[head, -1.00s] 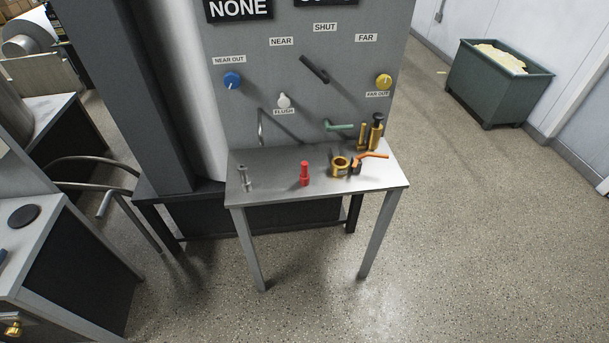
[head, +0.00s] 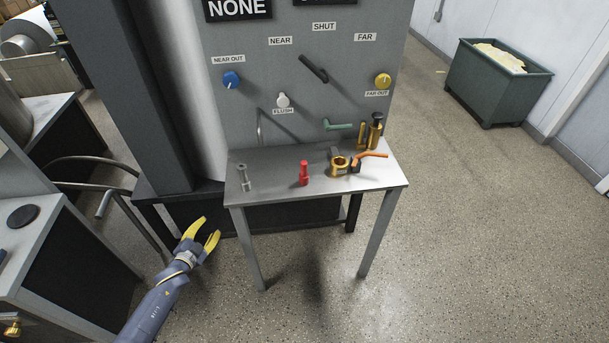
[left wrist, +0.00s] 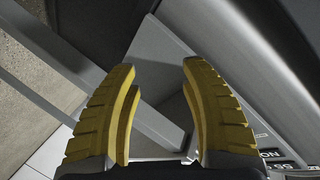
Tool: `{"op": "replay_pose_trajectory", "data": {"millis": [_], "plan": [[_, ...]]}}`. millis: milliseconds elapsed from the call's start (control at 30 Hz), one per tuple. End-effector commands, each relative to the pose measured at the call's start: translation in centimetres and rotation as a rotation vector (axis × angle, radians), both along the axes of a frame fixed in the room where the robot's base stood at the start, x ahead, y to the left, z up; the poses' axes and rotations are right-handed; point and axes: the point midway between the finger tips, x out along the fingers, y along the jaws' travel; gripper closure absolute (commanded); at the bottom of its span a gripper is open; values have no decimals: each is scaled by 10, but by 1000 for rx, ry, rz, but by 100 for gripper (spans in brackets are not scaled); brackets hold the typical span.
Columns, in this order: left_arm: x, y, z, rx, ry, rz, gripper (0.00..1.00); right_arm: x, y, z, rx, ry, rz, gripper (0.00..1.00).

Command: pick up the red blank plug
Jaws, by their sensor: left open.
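The red blank plug (head: 303,174) stands upright on the small metal table (head: 268,189), near the middle of its top. My left gripper (head: 208,229) has yellow fingers and is open and empty. It is in front of the table's left side, short of the tabletop and to the left of the plug. In the left wrist view the open fingers (left wrist: 158,85) have nothing between them, and the plug cannot be made out there. My right gripper is in no view.
A grey metal fitting (head: 242,176) stands left of the plug. A brass ring fitting (head: 340,166) and an orange-handled valve (head: 371,155) stand to its right. A panel with a blue knob (head: 231,80), a yellow knob (head: 383,80) and levers rises behind. Tabletop in front of the plug is clear.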

Motion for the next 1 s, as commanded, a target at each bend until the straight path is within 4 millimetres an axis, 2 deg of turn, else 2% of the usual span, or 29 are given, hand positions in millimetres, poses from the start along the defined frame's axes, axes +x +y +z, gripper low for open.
{"op": "replay_pose_trajectory", "data": {"millis": [33,100,167,200,233,300,333,400,533,700,833,1000], "plan": [[24,-1,46,36,-89,-45,55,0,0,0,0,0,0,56],[49,-7,106,93,-208,-113,55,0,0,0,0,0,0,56],[65,-17,157,156,-309,-179,55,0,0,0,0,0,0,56],[73,-27,191,209,-380,-229,55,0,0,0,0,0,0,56],[78,-35,217,256,-435,-270,55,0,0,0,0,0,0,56],[84,-64,274,413,-574,-385,55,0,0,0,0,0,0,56],[84,-79,293,495,-631,-441,55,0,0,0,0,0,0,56],[80,-111,317,676,-738,-552,55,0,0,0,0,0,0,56],[69,-156,331,1004,-897,-728,55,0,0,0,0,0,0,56],[52,-196,322,1432,-1097,-939,55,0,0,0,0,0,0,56],[42,-208,308,1693,-1222,-1063,55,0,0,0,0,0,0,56],[35,-211,295,1898,-1322,-1160,55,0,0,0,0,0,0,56]]}}
